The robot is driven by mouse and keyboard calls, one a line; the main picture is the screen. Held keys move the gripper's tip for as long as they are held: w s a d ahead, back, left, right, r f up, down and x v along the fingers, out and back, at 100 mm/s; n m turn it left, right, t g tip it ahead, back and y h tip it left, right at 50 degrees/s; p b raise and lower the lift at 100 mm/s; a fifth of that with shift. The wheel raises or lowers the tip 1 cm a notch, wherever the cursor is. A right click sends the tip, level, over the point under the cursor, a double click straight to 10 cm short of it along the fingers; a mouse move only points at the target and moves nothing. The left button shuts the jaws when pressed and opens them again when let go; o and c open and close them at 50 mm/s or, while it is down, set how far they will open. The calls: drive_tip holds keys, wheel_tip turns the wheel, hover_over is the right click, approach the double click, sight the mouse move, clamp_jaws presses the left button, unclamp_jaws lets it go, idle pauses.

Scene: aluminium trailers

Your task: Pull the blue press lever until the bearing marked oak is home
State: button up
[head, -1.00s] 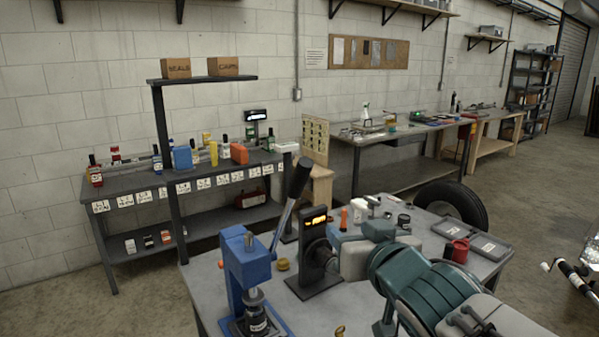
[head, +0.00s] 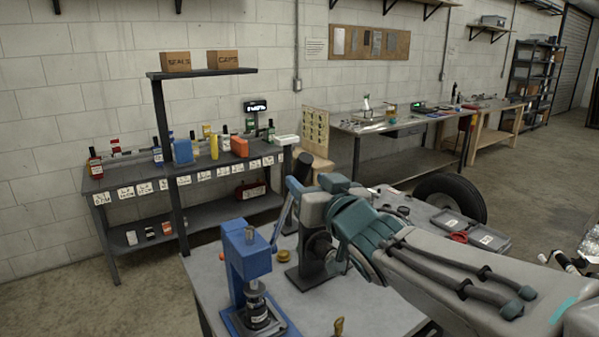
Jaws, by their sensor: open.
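The blue press (head: 250,262) stands at the front left of the grey workbench, with a silver ram top. Under its ram sits a dark cylindrical part with a pale label (head: 257,312); the writing is too small to read, so I cannot tell whether it is marked oak. The press lever (head: 281,217) rises to the right behind the press, and its upper part is partly hidden by my arm. My arm reaches in from the lower right, its wrist end beside the lever's upper part. My gripper's fingers cannot be made out, and I cannot tell whether they touch the lever.
A dark stand (head: 306,274) is right of the press, partly behind my arm. Trays (head: 482,236) lie at the bench's far right. A shelf table (head: 215,212) with bottles stands behind at left.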

sight(303, 178)
drive_tip(key=shift+p+x, duration=0.35)
drive_tip(key=shift+x, duration=2.25)
clamp_jaws()
